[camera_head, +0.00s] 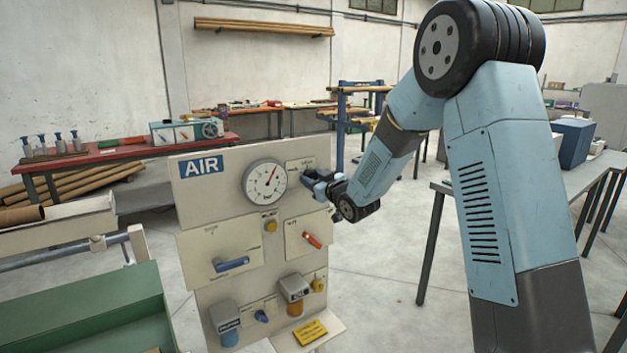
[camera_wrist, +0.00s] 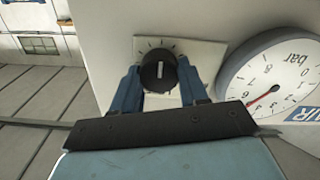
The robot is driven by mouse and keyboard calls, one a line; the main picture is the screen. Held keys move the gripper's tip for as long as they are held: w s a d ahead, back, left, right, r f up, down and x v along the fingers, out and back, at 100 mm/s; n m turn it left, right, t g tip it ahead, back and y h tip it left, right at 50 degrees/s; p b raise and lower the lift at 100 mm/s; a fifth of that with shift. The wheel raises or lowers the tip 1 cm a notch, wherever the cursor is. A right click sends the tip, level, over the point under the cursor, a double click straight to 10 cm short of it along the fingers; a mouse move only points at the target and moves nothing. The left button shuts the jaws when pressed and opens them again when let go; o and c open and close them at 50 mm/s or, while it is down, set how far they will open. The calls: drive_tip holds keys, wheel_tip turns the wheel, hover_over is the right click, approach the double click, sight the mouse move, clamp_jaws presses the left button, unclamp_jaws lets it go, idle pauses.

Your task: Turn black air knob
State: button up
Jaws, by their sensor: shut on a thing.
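The black air knob (camera_wrist: 158,72) sits on a pale plate with tick marks in the wrist view, and a white line shows on its face. My gripper (camera_wrist: 159,85) has one blue finger on each side of the knob and is shut on it. In the head view my gripper (camera_head: 309,180) is at the upper right of the AIR panel (camera_head: 232,194), and it hides the knob there. The round pressure gauge (camera_head: 265,181) is just left of my gripper. In the wrist view the gauge (camera_wrist: 275,84) shows a red needle.
The panel also carries a blue handle (camera_head: 231,264), a red lever (camera_head: 312,240), a yellow knob (camera_head: 270,226) and a small blue knob (camera_head: 261,316). A green tray (camera_head: 95,310) stands at left. A grey table (camera_head: 600,165) is at right, with open floor between.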

drive_tip(key=o, duration=1.1)
drive_tip(key=shift+c, duration=0.2)
drive_tip(key=shift+s+d, duration=0.1)
drive_tip(key=v, duration=1.3)
drive_tip(key=shift+s+d, duration=0.2)
drive_tip(key=shift+s, duration=0.05)
